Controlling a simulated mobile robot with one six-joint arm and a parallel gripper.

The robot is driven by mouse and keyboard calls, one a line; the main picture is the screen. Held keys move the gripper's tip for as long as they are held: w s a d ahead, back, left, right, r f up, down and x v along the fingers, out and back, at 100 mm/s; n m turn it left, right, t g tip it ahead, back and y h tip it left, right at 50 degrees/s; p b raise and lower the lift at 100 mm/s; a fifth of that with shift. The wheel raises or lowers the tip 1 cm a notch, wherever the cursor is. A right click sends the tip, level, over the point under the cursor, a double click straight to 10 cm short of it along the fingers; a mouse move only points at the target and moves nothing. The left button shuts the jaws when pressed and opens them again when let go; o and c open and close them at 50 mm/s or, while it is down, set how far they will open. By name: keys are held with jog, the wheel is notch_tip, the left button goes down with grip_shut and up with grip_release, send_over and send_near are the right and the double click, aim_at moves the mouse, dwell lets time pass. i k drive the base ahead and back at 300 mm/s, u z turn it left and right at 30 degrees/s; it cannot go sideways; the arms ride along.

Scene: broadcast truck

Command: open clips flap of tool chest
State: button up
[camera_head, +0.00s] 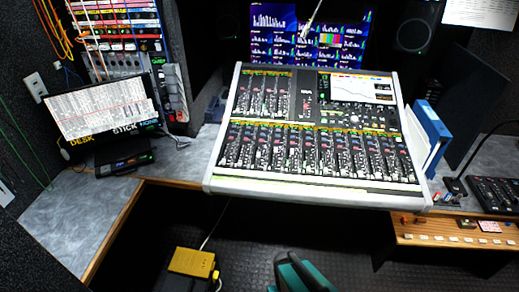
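I cannot make out a tool chest or a clips flap in this view. A teal and dark shape (300,272) is cut off by the bottom edge; I cannot tell whether it is part of my own body. My gripper is not clearly visible anywhere. A small yellow box (191,261) sits low on the floor at bottom left of centre, with a white cable by it.
A large mixing console (315,190) sits on the desk in the middle. A laptop-like screen (102,108) stands on the left counter (80,218). A blue binder (428,134) stands right. A wooden-edged drawer unit (450,232) is at lower right. Dark floor (345,250) lies in front.

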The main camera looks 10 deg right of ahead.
aim_at(192, 262)
jog(key=z, duration=0.4)
jog(key=k, duration=1.4)
jog(key=u, duration=0.25)
jog(key=i, duration=1)
jog(key=u, duration=0.05)
